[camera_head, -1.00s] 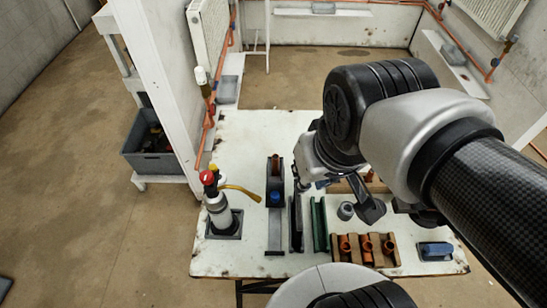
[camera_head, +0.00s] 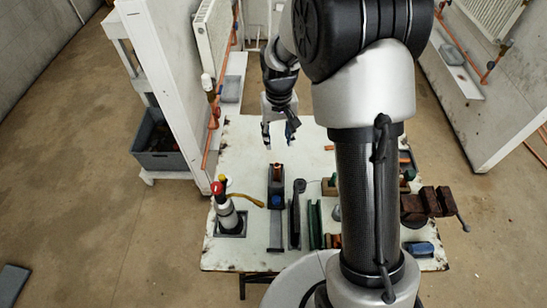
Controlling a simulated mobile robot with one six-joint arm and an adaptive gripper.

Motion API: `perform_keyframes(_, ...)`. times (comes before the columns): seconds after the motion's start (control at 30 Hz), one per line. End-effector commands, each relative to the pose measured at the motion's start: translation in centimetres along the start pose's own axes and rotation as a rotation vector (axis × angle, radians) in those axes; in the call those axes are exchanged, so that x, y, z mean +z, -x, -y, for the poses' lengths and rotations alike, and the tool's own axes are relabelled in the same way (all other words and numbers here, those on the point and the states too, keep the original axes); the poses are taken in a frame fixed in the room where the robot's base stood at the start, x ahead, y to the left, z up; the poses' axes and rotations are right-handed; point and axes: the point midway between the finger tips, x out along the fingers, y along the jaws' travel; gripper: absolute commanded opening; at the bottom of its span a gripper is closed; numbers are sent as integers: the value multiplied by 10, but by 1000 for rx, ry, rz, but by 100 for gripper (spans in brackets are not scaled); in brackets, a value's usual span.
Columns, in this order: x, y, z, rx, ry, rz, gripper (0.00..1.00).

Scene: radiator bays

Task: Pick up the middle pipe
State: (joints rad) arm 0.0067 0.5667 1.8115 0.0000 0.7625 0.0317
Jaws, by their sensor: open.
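My gripper (camera_head: 279,137) is open and empty, pointing down above the far left part of the white workbench (camera_head: 238,145). I cannot clearly make out the middle pipe, and my arm covers much of the bench's right half. A short copper-coloured piece (camera_head: 330,148) shows just left of my arm, behind a wooden block (camera_head: 328,187); the rest of it is hidden. Part of a wooden rack with orange copper fittings (camera_head: 333,241) shows near the front edge, mostly behind my arm.
Several dark tools and a green channel (camera_head: 314,224) stand in the middle. A brown vise (camera_head: 428,203) and a blue item (camera_head: 420,249) are at the right. A white wall panel (camera_head: 168,90) rises behind left.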

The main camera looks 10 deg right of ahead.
Motion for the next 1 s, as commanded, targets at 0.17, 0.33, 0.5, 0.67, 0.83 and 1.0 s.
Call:
perform_keyframes(0.17,1,-33,0,0,0,6,41)
perform_keyframes(0.33,1,-71,0,0,0,6,41)
perform_keyframes(0.5,1,-103,0,0,0,4,41)
perform_keyframes(0.67,1,-118,0,0,0,2,41)
perform_keyframes(0.83,2,-130,1,0,1,3,41)
perform_keyframes(1.0,4,-157,3,0,1,4,41)
